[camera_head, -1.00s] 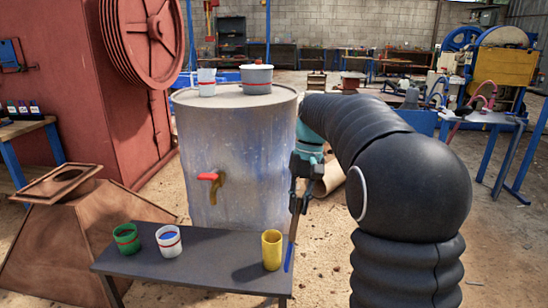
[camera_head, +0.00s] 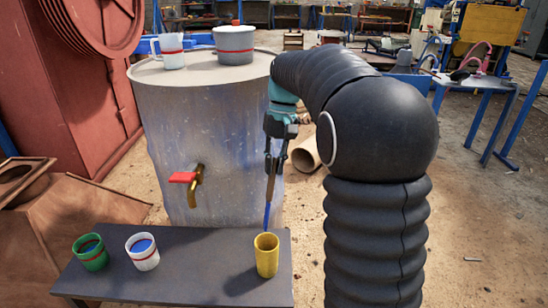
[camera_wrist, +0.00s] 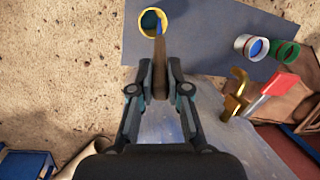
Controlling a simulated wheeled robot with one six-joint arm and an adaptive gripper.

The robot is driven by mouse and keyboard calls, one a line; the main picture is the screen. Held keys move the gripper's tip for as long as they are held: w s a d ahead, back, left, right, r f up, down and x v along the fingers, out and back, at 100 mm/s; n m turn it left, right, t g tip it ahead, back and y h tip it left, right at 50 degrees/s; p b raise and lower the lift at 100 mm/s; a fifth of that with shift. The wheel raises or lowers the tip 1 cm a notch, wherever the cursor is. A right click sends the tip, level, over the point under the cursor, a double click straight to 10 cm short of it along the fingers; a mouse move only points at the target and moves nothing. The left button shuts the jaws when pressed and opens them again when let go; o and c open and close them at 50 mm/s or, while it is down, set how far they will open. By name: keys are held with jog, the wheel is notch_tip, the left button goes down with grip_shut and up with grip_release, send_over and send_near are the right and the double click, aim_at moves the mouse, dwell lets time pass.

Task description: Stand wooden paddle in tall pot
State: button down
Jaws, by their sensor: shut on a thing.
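The tall yellow pot (camera_head: 266,257) stands upright near the right end of the dark table. My gripper (camera_head: 272,168) is above and slightly behind it, shut on the wooden paddle (camera_head: 270,188). The paddle hangs nearly upright with its blue end down, just above the pot's rim in the head view. In the wrist view, my gripper (camera_wrist: 159,70) holds the brown paddle (camera_wrist: 160,55) between its fingers. The blue tip there overlaps the mouth of the yellow pot (camera_wrist: 142,24). I cannot tell whether the tip is inside the rim.
A green cup (camera_head: 90,256) and a white cup (camera_head: 143,257) stand on the left of the table (camera_head: 200,275). Behind it is a large drum (camera_head: 215,130) with a red-handled tap (camera_head: 185,177), bearing a white mug (camera_head: 172,57) and a grey pot (camera_head: 235,48).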

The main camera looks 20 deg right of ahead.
aim_at(274, 180)
jog(key=shift+f, duration=0.7)
notch_tip(274, 180, down, 4)
jog(key=b, duration=0.3)
jog(key=shift+r, duration=0.2)
notch_tip(274, 180, down, 9)
jog(key=b, duration=0.4)
jog(key=shift+f, duration=0.15)
jog(key=c, duration=1.1)
grip_release()
jog(key=shift+o, duration=0.2)
jog(key=v, duration=1.2)
